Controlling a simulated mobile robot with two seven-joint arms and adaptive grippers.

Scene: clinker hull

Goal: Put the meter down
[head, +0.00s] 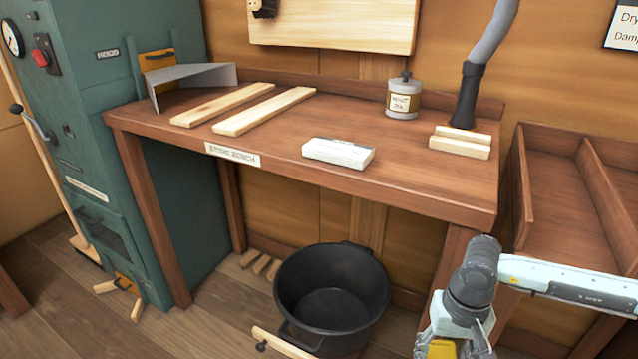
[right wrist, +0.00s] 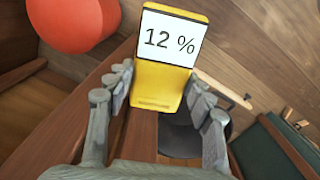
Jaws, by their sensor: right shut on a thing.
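The meter (right wrist: 160,85) is yellow with a white display reading 12 %. In the right wrist view it sits between the fingers of my right gripper (right wrist: 158,92), which is shut on it, display facing the camera. In the head view only a bit of the yellow meter (head: 441,349) shows at the bottom edge, by my right gripper (head: 462,345), in front of the bench's right front leg and below the bench top. My left gripper is in neither view.
The wooden bench (head: 400,180) holds two planks (head: 264,110), a white block (head: 338,153), a labelled tin (head: 403,98) and wooden blocks (head: 459,142). Its front right top is clear. A black tub (head: 331,294) stands below. A red round thing (right wrist: 75,22) is near my right gripper.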

